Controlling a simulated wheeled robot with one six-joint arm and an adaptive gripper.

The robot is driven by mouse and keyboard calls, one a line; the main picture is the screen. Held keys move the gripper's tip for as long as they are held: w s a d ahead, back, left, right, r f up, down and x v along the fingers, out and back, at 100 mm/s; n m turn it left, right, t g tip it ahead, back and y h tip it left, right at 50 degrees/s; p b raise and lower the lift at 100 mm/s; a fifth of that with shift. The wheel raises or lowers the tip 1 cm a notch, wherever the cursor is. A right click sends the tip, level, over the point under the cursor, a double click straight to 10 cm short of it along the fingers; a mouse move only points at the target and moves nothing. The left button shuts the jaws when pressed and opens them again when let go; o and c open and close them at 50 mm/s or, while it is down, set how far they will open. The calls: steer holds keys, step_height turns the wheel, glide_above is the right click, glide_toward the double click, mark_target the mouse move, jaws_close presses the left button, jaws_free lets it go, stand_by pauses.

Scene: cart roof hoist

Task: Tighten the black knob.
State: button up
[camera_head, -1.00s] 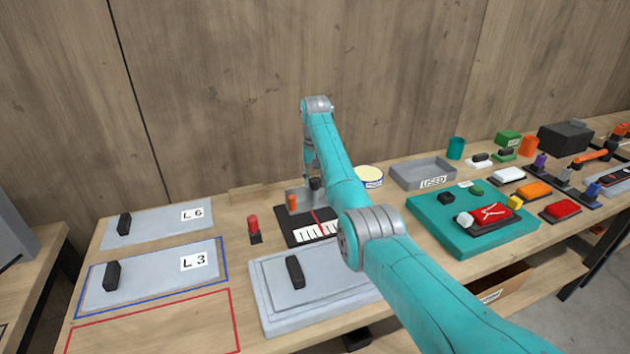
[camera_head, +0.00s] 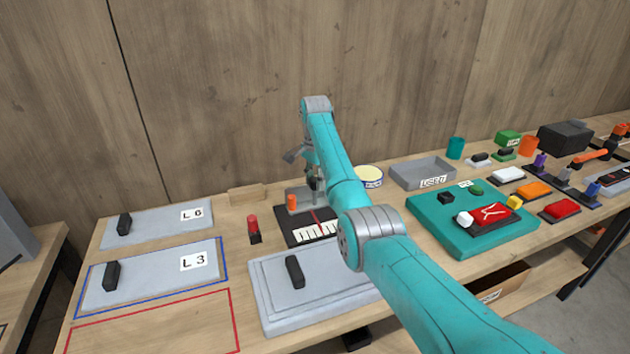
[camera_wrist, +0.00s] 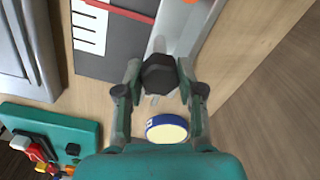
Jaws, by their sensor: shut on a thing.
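The black knob (camera_wrist: 159,75) is a dark faceted knob between my fingertips in the wrist view. My gripper (camera_wrist: 160,70) is shut on it, with one finger on each side. The knob stands over a pale grey bracket (camera_wrist: 182,30) beside a dark panel (camera_wrist: 112,57) with a white scale and a red line. In the head view my gripper (camera_head: 313,182) is small and partly covered by my arm, and the knob cannot be made out clearly there. The dark panel (camera_head: 296,238) also shows just in front of it.
A blue-rimmed round tin (camera_wrist: 167,129) stands close to my gripper. An orange peg (camera_head: 291,203) and a red-topped peg (camera_head: 253,224) stand to the left. A grey plate with a black handle (camera_head: 280,311) lies in front. A grey tray (camera_head: 408,177) stands right.

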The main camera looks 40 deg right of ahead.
steer(key=shift+w+r+m, duration=0.1)
steer(key=shift+r+m, duration=0.05)
steer(key=shift+m, duration=0.6)
steer(key=shift+r+m, duration=0.15)
steer(key=shift+m, duration=0.6)
steer(key=o, duration=1.1)
steer(key=shift+o, duration=0.2)
steer(key=shift+f, duration=0.15)
step_height(320, 180, up, 8)
steer(key=shift+f, duration=0.2)
